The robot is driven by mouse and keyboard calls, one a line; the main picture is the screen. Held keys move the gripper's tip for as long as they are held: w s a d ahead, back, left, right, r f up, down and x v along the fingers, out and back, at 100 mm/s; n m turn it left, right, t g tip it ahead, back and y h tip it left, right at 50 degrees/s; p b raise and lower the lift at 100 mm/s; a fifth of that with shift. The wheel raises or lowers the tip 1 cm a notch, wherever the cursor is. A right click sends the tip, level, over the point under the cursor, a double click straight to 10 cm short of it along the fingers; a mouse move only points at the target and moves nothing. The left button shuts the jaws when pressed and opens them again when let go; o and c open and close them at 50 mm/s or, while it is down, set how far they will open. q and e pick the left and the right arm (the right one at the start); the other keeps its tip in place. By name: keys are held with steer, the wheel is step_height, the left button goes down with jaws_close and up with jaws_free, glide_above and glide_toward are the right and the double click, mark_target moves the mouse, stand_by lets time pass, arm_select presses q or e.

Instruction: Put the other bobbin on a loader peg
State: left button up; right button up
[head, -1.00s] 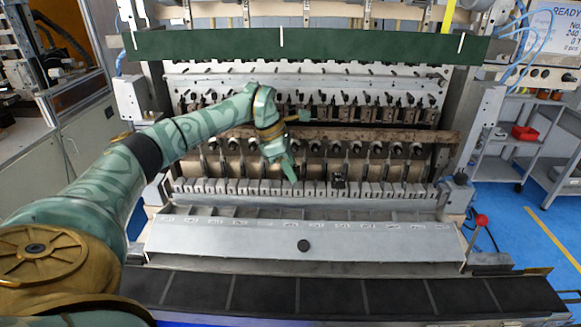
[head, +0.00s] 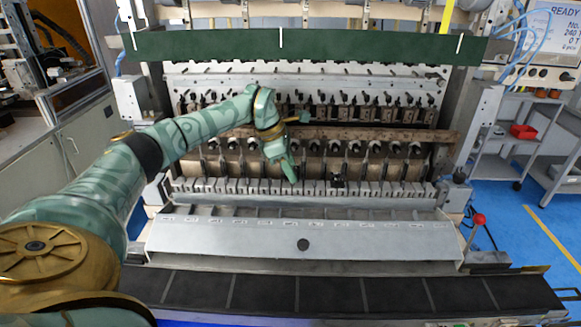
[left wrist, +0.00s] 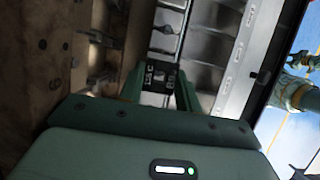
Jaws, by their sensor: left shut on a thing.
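My left gripper (head: 290,175) reaches down over the row of loader pegs near the middle of the machine. In the left wrist view its two fingers (left wrist: 160,88) are shut on a small dark bobbin (left wrist: 160,76) with pale marks. In the head view I cannot make this bobbin out behind the fingers, nor tell whether it touches a peg. Another small black piece (head: 338,181), possibly the first bobbin, sits on the grey loader row (head: 400,190) to the right of the gripper. My right gripper is not in view.
A row of winding spindles (head: 375,148) lies behind the loader. A sloping silver cover (head: 230,236) with a black round knob (head: 303,245) lies in front, then a dark segmented ledge (head: 330,293). A red-knobbed lever (head: 479,219) stands at the right.

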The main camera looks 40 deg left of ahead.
arm_select(q)
steer(key=shift+f, duration=0.9)
steer(key=o, duration=1)
steer(key=v, duration=0.7)
steer(key=shift+r+p, duration=0.3)
